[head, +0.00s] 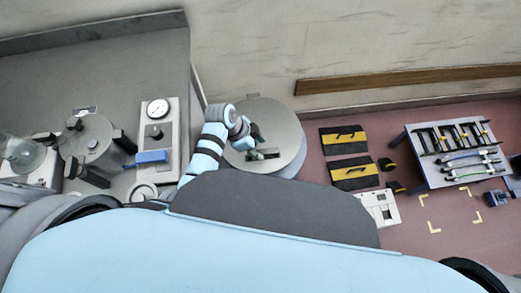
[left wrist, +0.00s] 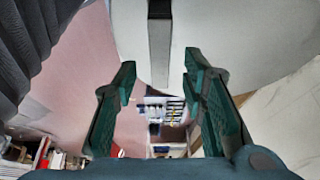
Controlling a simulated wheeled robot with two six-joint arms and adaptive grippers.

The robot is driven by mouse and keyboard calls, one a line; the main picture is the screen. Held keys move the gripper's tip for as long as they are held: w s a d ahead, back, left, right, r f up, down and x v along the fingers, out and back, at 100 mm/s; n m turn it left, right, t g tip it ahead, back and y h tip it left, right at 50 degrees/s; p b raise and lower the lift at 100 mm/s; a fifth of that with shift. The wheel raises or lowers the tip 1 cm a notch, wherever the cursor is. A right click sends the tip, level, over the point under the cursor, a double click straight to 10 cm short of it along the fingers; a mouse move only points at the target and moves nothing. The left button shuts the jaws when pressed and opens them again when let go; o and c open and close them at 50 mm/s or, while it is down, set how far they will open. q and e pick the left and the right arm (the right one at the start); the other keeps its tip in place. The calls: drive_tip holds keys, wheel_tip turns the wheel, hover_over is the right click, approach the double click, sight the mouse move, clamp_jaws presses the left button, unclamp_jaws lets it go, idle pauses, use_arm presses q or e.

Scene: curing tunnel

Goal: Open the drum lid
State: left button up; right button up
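The drum (head: 293,168) is a grey round vessel standing against the wall, right of the bench. Its flat lid (head: 274,112) lies on top and looks closed. A dark handle (head: 270,154) shows on the lid, partly hidden by my left gripper (head: 257,141), which is over the lid. In the left wrist view the green fingers of my left gripper (left wrist: 160,78) are spread apart. The bar-shaped handle (left wrist: 160,38) stands out from the pale lid (left wrist: 235,30), ahead of the gap between the fingers; contact cannot be told. My right gripper is not in view.
A grey bench (head: 120,50) with a gauge panel (head: 158,125) and a round pot (head: 88,135) stands left of the drum. Yellow-black mats (head: 350,172) lie on the floor to the right, before a rack table (head: 450,150). A wooden rail (head: 400,78) runs along the wall.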

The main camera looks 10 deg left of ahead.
use_arm(q)
drive_tip(key=shift+x, duration=1.15)
drive_tip(key=shift+s+r, duration=0.15)
clamp_jaws()
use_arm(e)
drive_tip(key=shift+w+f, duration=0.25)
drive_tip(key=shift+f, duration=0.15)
